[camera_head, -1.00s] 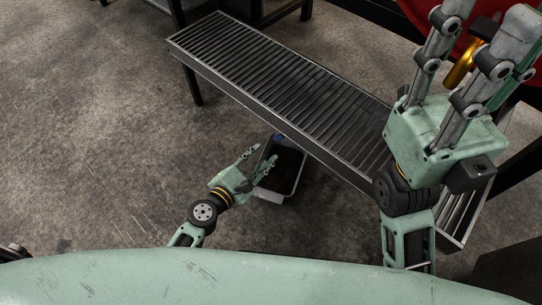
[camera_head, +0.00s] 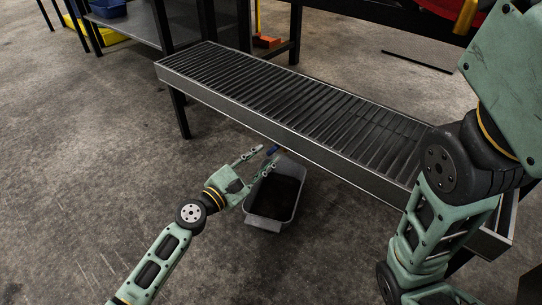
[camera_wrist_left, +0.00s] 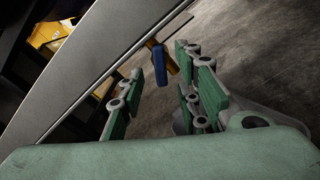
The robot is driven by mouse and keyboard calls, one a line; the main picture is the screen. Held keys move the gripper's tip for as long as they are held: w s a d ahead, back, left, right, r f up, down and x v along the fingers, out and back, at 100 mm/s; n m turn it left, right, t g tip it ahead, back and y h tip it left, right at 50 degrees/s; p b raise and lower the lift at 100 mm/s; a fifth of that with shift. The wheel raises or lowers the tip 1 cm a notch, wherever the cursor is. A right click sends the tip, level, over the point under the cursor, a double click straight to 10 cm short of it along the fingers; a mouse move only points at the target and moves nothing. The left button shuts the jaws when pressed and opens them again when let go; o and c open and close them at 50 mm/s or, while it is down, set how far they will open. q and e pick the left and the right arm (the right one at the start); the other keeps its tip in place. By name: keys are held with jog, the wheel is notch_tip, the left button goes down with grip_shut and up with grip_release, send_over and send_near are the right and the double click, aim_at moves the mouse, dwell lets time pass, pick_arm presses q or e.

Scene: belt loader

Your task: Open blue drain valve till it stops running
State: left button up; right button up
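The blue drain valve handle (camera_wrist_left: 159,64) shows in the left wrist view, on a brass-coloured fitting below a long grey edge. In the head view it is a small blue spot (camera_head: 272,149) under the near side of the roller conveyor, mostly hidden. My left gripper (camera_head: 264,158) is open, its fingers pointing towards the handle. In the left wrist view the handle appears beyond and between the open fingers (camera_wrist_left: 158,78); I see no clear contact. My right gripper's green body (camera_head: 510,85) is at the upper right; its fingers are out of the picture.
The roller conveyor (camera_head: 290,137) runs across the middle, above the valve. A grey bin (camera_head: 266,222) with a dark inside stands on the floor below it, close beside my left gripper. Open concrete floor (camera_head: 90,170) lies to the left.

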aim_at(270, 152)
pick_arm(q)
jog(key=shift+b+x, duration=0.4)
jog(key=shift+x, duration=1.8)
jog(key=shift+c, duration=0.4)
grip_shut()
